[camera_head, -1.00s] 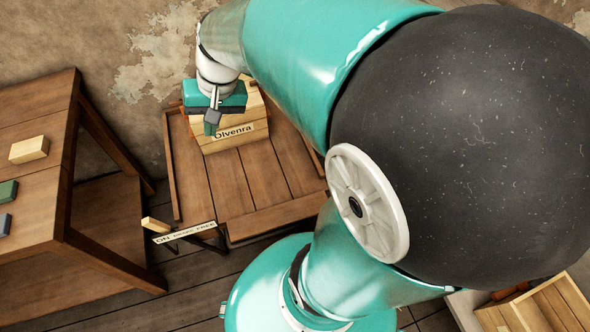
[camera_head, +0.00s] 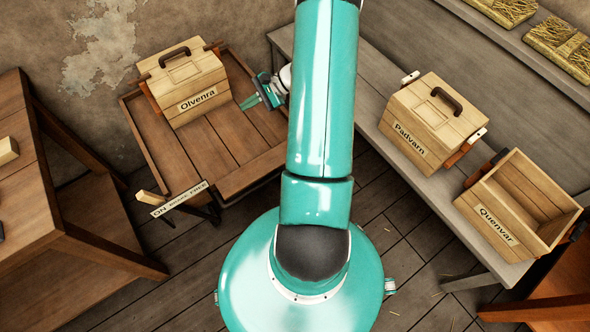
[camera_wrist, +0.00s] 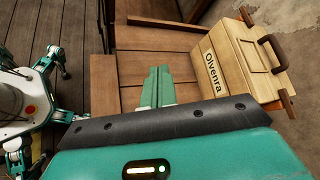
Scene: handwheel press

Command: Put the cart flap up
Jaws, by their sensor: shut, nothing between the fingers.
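The wooden cart (camera_head: 230,130) stands left of centre in the head view, with low boards along its sides. A broad board (camera_head: 243,172) runs along its front edge; it looks like the flap, but I cannot tell its exact tilt. In the wrist view that board (camera_wrist: 103,82) lies left of the cart bed (camera_wrist: 133,68). My gripper (camera_head: 254,101) is over the right part of the cart, right of the Olvenra box. Its teal fingers (camera_wrist: 157,72) are together and empty in the wrist view, pointing over the cart bed.
The Olvenra box (camera_head: 188,85) sits at the cart's back. A pale-handled lever (camera_head: 150,198) and a brake label (camera_head: 180,199) are at the front left corner. A table (camera_head: 30,215) stands left. The Padvarn box (camera_head: 432,125) and open Quenvar box (camera_head: 515,210) rest on a right-hand bench.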

